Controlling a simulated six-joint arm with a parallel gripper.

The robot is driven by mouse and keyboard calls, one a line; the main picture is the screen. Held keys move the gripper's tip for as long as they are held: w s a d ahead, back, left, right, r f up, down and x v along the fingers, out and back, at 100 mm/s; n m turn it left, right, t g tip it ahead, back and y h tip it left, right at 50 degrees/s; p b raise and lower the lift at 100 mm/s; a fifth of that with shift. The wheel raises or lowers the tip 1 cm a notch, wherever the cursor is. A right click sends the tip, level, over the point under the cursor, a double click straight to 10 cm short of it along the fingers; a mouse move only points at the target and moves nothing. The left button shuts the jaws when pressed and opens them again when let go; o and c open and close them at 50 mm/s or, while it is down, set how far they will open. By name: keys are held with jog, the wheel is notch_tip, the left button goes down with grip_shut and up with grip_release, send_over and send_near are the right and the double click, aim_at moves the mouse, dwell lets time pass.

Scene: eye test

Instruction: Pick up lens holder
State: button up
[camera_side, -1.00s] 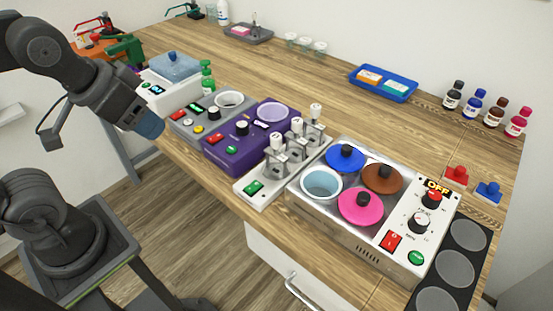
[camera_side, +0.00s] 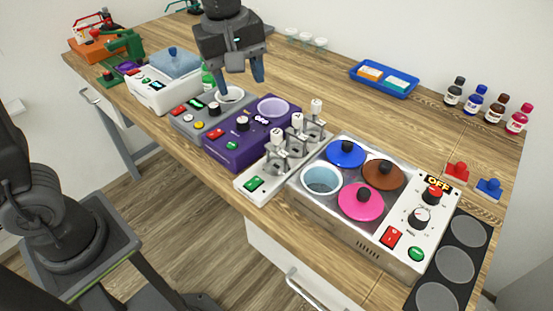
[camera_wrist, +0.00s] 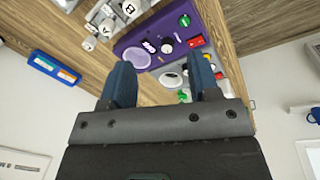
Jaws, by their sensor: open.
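My gripper (camera_side: 240,86) is open and empty, fingers pointing down above the grey unit (camera_side: 183,119) and its white round bowl (camera_side: 230,95). In the wrist view the open fingers (camera_wrist: 161,78) frame part of the grey unit and the purple unit (camera_wrist: 137,42). I cannot tell for sure which thing is the lens holder. A small red piece (camera_side: 456,171) and a small blue piece (camera_side: 489,188) stand on the table at the right, well away from my gripper. A white stand with three clamp-like fittings (camera_side: 262,176) sits beside the purple unit (camera_side: 238,150).
A metal unit with coloured lids (camera_side: 372,228) stands at the front right. A white unit (camera_side: 158,97) stands at left. The table behind the purple unit is clear.

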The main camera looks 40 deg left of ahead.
aim_at(276, 143)
jog(key=w+d+f+n, duration=0.1)
jog(key=w+d+f+n+g, duration=0.1)
jog(key=w+d+n, duration=0.1)
jog(key=w+d+f+n, duration=0.1)
jog(key=w+f+n, duration=0.1)
jog(key=shift+w+d+g, duration=0.15)
jog(key=shift+d+g, duration=0.15)
notch_tip(276, 143, down, 8)
jog(key=shift+a+r, duration=0.1)
jog(key=shift+r, duration=0.1)
jog(key=shift+w+a+f, duration=0.1)
jog(key=shift+a+f, duration=0.1)
jog(key=shift+f, duration=1.2)
jog(key=shift+a+f, duration=0.2)
jog(key=shift+f, duration=1.15)
grip_shut()
